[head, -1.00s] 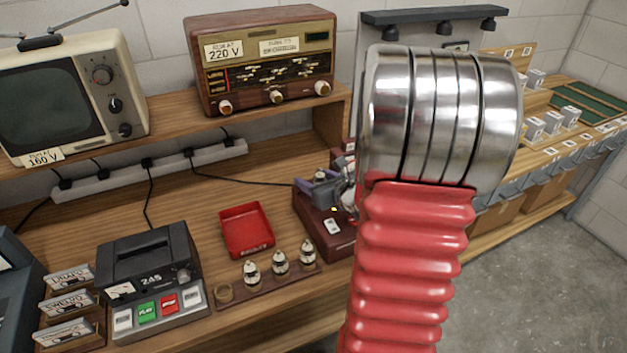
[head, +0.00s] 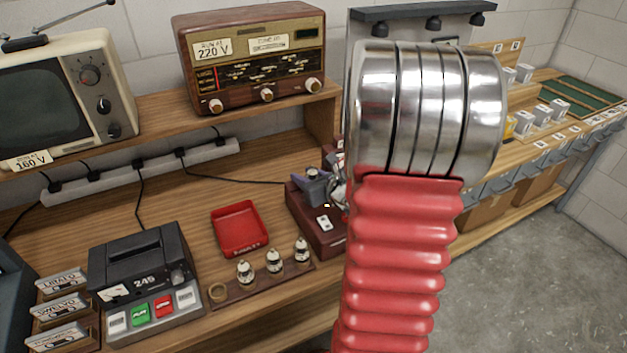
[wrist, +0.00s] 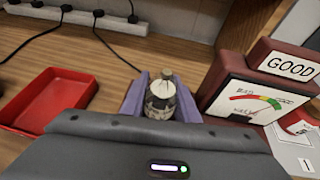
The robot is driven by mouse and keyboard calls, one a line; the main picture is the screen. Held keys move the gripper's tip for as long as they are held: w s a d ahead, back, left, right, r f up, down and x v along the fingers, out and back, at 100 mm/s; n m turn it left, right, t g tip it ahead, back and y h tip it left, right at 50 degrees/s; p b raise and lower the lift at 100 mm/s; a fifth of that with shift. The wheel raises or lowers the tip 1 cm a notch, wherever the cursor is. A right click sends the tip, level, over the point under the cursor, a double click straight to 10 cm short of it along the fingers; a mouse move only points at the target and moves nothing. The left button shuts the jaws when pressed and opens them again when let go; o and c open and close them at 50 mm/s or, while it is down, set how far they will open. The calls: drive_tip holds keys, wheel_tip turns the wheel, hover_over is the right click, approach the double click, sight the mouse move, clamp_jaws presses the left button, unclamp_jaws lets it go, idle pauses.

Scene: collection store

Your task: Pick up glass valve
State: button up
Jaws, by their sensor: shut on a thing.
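My gripper (wrist: 161,88) shows purple fingers in the wrist view, shut on a glass valve (wrist: 159,101) with a silvery top and pale markings. The valve stands upright between the fingers; its lower end is hidden by the grey gripper body. In the head view my gripper (head: 314,187) is partly hidden behind my arm, over the dark red meter box. Three more glass valves stand in a row on a brown strip: a left one (head: 245,273), a middle one (head: 274,262) and a right one (head: 301,251). An empty ring socket (head: 218,293) is at the strip's left end.
A red tray (head: 239,250) lies behind the valve row. The meter box (wrist: 228,82) with a GOOD sign (wrist: 287,68) stands right of my gripper in the wrist view. A black cassette machine (head: 140,262), a radio (head: 253,60) and a television (head: 103,65) stand nearby.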

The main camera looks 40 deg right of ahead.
drive_tip(key=c, duration=0.5)
wheel_tip(320, 180, up, 10)
idle(0.6)
idle(0.5)
